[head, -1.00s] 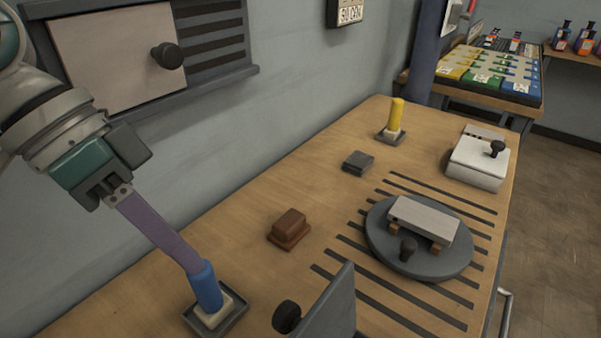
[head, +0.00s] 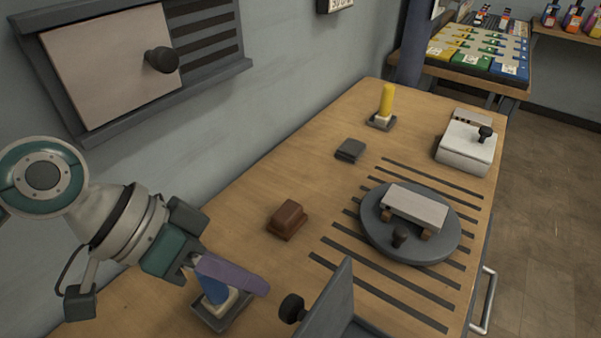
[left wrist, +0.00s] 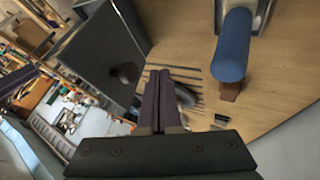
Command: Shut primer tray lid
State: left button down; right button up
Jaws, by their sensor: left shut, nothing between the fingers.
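A grey panel (head: 330,305) with a black knob (head: 292,308) stands upright at the bottom of the head view. It looks like the raised tray lid; the tray beneath it is cut off by the frame. The panel (left wrist: 100,55) and knob (left wrist: 125,72) also show in the left wrist view. My left gripper (head: 266,289) has its purple fingers shut and empty, pointing toward the knob with a small gap. Its fingertips (left wrist: 158,72) are together in the left wrist view. My right gripper is not in view.
A blue cylinder (head: 213,290) in a small holder stands close behind my left fingers. A brown block (head: 287,219), a grey turntable (head: 375,240) with a plate on it, a white box (head: 465,148) and a yellow cylinder (head: 387,99) are on the bench (head: 330,130).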

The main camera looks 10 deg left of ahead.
aim_at(306, 326)
pick_arm(q)
jog(key=shift+s+d+r+p, duration=0.15)
jog(key=shift+s+d+p, duration=0.1)
jog(key=shift+d, duration=0.3)
jog(key=shift+s+d+r+p, duration=0.1)
jog(key=shift+s+d+r, duration=0.1)
jog(key=shift+d, duration=0.35)
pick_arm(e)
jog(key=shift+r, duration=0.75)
